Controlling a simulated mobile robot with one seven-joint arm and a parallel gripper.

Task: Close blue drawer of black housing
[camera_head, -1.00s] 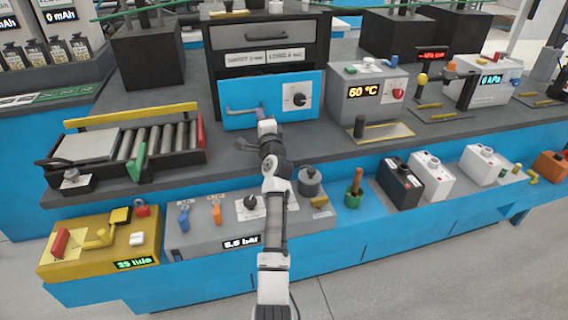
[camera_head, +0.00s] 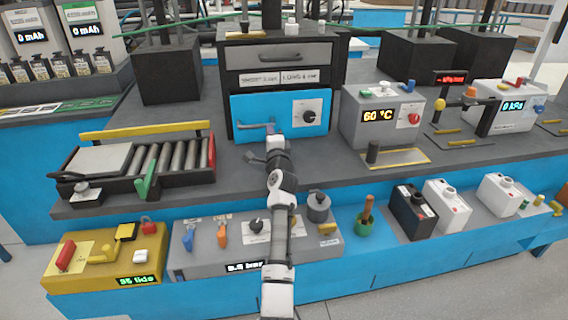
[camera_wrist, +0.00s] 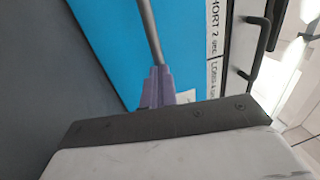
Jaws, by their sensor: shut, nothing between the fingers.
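The black housing (camera_head: 285,48) stands at the back centre of the bench. Its blue drawer (camera_head: 310,104) is at the bottom, with a round dark knob on its front right and a bar handle (camera_head: 256,126) on its left. Whether the drawer front stands out from the housing is hard to tell. My gripper (camera_head: 272,132) is at the left part of the drawer front, by the handle. In the wrist view the shut fingers (camera_wrist: 158,82) are at a grey bar in front of the blue face (camera_wrist: 105,30). Contact cannot be told.
A roller tray (camera_head: 140,165) lies to the left and a grey box reading 60 °C (camera_head: 382,112) stands close to the right. A grey panel with knobs (camera_head: 240,248) is in front, below my arm.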

